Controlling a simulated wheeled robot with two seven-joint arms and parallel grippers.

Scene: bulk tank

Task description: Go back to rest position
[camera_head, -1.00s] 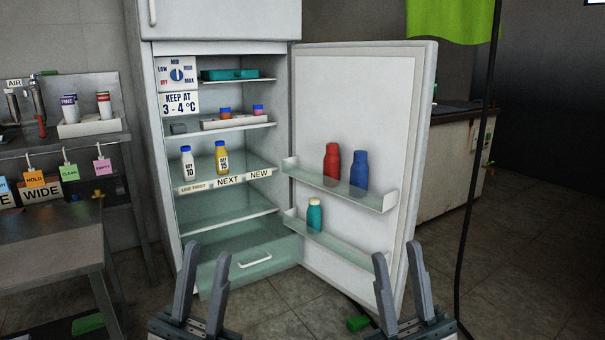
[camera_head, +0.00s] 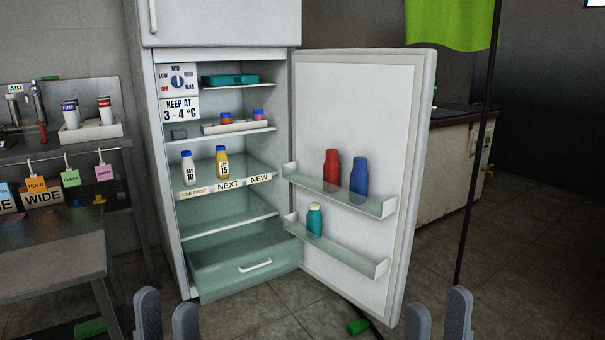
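My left gripper (camera_head: 166,315) is at the bottom left of the head view, in front of the fridge's lower corner. Its two fingers are spread apart with nothing between them. My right gripper (camera_head: 437,318) is at the bottom right, below the open fridge door (camera_head: 352,100). Its fingers are also apart and empty. Only the finger ends of both grippers show; the rest is below the picture edge.
The fridge stands open. A white bottle (camera_head: 188,168) and a yellow bottle (camera_head: 222,161) stand on a middle shelf. Red (camera_head: 331,167), blue (camera_head: 359,174) and teal (camera_head: 314,220) bottles stand in the door racks. A metal bench (camera_head: 50,262) is at left.

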